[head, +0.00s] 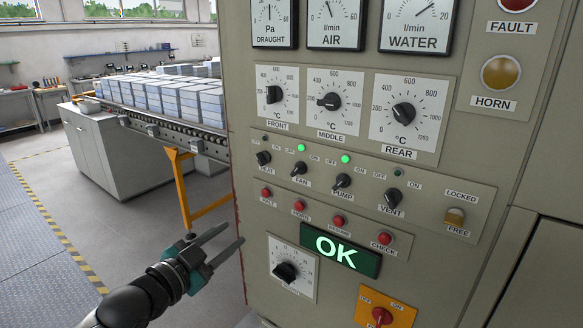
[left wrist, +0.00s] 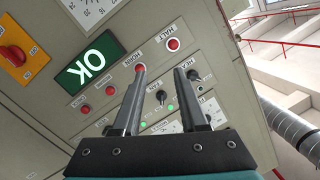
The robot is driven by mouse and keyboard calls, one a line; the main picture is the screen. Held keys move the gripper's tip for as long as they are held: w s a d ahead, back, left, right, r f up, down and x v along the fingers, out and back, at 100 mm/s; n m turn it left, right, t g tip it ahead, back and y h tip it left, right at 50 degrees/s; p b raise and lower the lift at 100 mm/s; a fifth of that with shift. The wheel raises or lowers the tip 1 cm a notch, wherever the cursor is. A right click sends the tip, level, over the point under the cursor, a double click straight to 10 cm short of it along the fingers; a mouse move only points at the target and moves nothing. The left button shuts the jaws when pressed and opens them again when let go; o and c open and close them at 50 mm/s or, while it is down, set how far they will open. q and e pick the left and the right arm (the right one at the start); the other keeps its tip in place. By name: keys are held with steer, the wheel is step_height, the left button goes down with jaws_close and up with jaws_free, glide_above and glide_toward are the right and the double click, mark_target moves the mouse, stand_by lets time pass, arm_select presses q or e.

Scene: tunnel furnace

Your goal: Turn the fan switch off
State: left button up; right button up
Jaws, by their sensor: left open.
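The fan switch (head: 299,169) is a small black knob in the switch row on the grey furnace panel, between the heat and pump switches. It appears turned toward the ON side at the right. The green lamp (head: 301,148) above it is lit. My left gripper (head: 235,232) is open and empty, in front of the panel's left edge, lower and to the left of the switch. In the left wrist view the fan switch (left wrist: 161,96) shows between the two open fingers (left wrist: 160,70), apart from them. My right gripper is not in view.
The heat switch (head: 263,158), pump switch (head: 342,181) and vent switch (head: 391,199) share the row. Red buttons (head: 298,205), a green OK display (head: 341,249) and a timer knob (head: 285,272) sit below. A conveyor (head: 160,128) with an orange leg (head: 180,185) stands behind my gripper.

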mark_target(294, 172)
arm_select(q)
steer(key=s+d+r+m+h+p, duration=0.2)
steer(key=s+d+r+m+h, duration=0.15)
steer(key=r, duration=0.55)
steer(key=shift+n+y, duration=0.35)
steer(key=shift+n, duration=0.1)
steer(key=x, duration=1.5)
steer(key=shift+w+d, duration=0.3)
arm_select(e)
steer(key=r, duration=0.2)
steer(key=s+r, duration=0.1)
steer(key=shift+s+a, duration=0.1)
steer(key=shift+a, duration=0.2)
arm_select(q)
jaws_close()
